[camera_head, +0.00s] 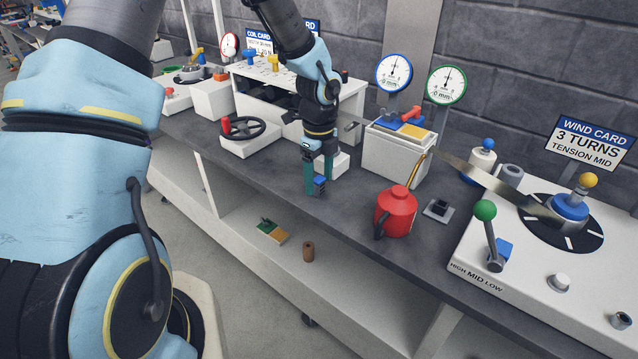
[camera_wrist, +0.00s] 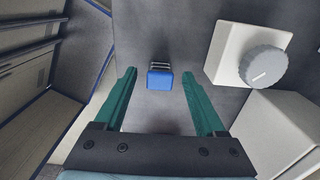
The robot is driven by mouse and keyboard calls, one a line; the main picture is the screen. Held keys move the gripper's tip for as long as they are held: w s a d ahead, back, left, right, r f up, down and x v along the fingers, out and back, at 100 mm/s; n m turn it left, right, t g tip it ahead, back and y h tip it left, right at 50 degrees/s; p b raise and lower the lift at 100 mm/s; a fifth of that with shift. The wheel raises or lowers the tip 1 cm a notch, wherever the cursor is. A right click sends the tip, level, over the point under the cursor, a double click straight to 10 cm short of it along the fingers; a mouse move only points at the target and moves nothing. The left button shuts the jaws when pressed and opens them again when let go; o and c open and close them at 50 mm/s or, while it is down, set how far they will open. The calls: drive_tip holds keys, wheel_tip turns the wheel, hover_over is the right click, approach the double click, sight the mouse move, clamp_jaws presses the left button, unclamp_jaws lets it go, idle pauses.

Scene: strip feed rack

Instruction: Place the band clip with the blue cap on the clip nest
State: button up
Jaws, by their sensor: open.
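The band clip with the blue cap (camera_head: 320,182) is near the front edge of the dark bench, below the hanging arm. In the wrist view its blue cap (camera_wrist: 160,80) lies between the two green fingers, with gaps on both sides. My gripper (camera_head: 317,175) is open and points down over the clip, and its fingers (camera_wrist: 159,76) are apart and hold nothing. A small grey plate with a dark block (camera_head: 438,208) sits right of the red oil can; it may be the clip nest, but I cannot tell for sure.
A red oil can (camera_head: 396,212) with a long spout stands right of my gripper. A white box with a grey knob (camera_wrist: 237,52) stands close to the right finger. A handwheel unit (camera_head: 248,138) is to the left, and the white winding station (camera_head: 520,270) is at right.

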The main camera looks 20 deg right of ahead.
drive_tip(key=shift+f, duration=0.55)
clamp_jaws()
